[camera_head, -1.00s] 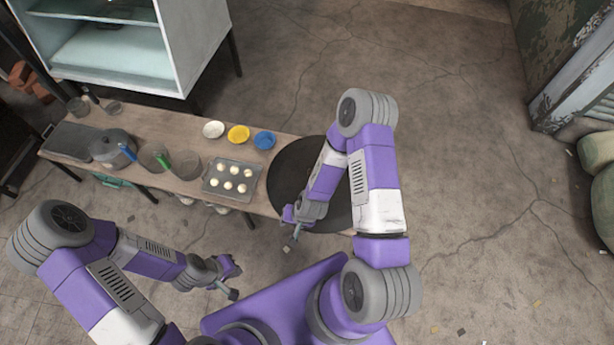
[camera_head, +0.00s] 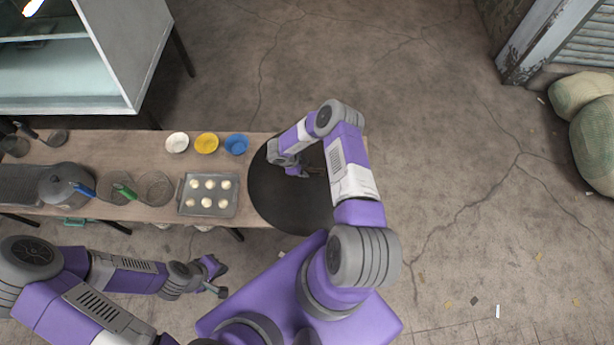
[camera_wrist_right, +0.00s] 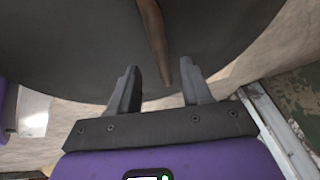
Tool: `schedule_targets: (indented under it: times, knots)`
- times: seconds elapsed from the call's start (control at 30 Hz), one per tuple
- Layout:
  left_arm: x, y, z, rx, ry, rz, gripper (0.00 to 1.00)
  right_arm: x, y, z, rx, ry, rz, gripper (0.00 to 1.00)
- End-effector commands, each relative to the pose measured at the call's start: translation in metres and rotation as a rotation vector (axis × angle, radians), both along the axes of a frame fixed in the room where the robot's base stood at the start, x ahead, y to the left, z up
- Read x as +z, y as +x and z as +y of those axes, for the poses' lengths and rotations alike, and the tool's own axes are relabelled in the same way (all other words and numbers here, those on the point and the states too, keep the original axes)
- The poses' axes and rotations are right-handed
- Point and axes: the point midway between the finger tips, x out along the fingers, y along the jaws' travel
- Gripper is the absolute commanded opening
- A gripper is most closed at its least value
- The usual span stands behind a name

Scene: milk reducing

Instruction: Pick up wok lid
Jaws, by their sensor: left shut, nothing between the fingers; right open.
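The wok lid (camera_head: 272,203) is a large dark round disc at the right end of the table, partly covered by my right arm in the head view. It also fills the top of the right wrist view (camera_wrist_right: 70,45). Its brown handle (camera_wrist_right: 153,32) runs down towards the gap between my right fingers. My right gripper (camera_wrist_right: 160,74) is open and empty, with the handle's end between or just beyond its fingertips; I cannot tell if they touch. In the head view this gripper (camera_head: 308,171) is over the lid. My left gripper (camera_head: 218,279) is shut and empty in front of the table.
A tray of dough balls (camera_head: 208,195) lies left of the lid. White (camera_head: 177,142), yellow (camera_head: 206,143) and blue (camera_head: 236,143) bowls stand behind it. A lidded pot (camera_head: 62,183) and strainers are further left. A cabinet (camera_head: 110,60) stands behind the table.

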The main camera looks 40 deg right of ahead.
Motion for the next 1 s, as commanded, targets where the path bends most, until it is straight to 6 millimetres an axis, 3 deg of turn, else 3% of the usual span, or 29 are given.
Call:
schedule_targets:
  times: [0.3, 0.6, 0.9, 1.0]
  knots:
    - [-0.026, 0.0, 0.0, 0.0, 0.0, 0.0, 0.0, -0.04, -0.002, -0.018, 0.001, 0.002, 0.0, 0.48]
    - [-0.026, 0.0, 0.0, 0.0, 0.0, 0.0, 0.0, -0.042, -0.002, -0.021, 0.005, 0.001, -0.002, 0.47]
    - [-0.026, 0.0, 0.0, 0.0, 0.0, 0.0, 0.0, -0.042, -0.002, -0.021, 0.005, 0.001, -0.002, 0.01]
    - [-0.026, 0.0, 0.0, 0.0, 0.0, 0.0, 0.0, -0.042, -0.002, -0.021, 0.005, 0.001, -0.002, 0.0]
